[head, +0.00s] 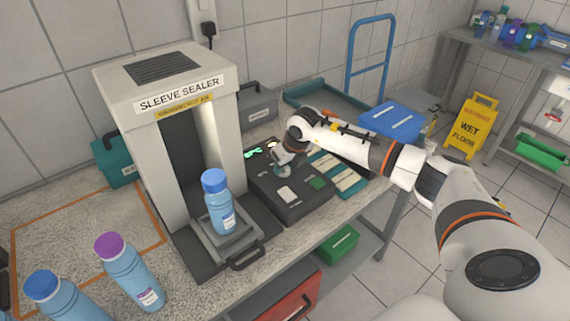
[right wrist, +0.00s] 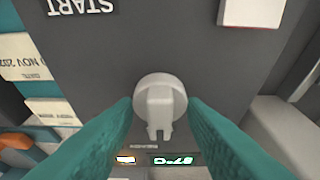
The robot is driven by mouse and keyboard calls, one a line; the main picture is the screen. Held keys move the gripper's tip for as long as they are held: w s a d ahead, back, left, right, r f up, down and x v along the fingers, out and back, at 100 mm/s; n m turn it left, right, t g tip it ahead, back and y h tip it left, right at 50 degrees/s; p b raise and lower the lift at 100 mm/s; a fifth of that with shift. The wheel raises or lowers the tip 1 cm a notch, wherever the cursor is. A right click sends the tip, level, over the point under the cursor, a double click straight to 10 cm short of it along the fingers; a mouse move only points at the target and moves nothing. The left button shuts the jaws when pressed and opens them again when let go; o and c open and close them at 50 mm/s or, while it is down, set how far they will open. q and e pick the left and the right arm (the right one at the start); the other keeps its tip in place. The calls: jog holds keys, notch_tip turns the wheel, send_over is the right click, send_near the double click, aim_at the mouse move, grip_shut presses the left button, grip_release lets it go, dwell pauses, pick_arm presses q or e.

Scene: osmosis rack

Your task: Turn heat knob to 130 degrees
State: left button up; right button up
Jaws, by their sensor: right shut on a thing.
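The heat knob (right wrist: 160,103) is a light grey round dial with a raised grip bar, on the dark control box (head: 290,204) beside the sleeve sealer (head: 165,85). My right gripper (right wrist: 160,120) has its teal fingers on both sides of the knob and is shut on it. In the head view my right gripper (head: 283,170) reaches down to the back of the box and hides most of the knob. A small display with lit green digits (right wrist: 172,160) sits next to the knob; I cannot read the digits surely. My left gripper is not in view.
A blue bottle (head: 217,203) stands on the sealer's tray. A purple-capped bottle (head: 128,270) and another blue-capped bottle (head: 58,295) stand at the front left. Labelled sleeves (head: 338,172) lie right of the box.

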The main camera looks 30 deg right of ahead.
jog(key=o, duration=1)
jog(key=shift+r, duration=0.1)
jog(key=b+v, duration=0.2)
jog(key=v, duration=0.9)
jog(key=shift+s+r+b, duration=0.15)
jog(key=shift+r+b, duration=0.2)
jog(key=shift+r, duration=0.05)
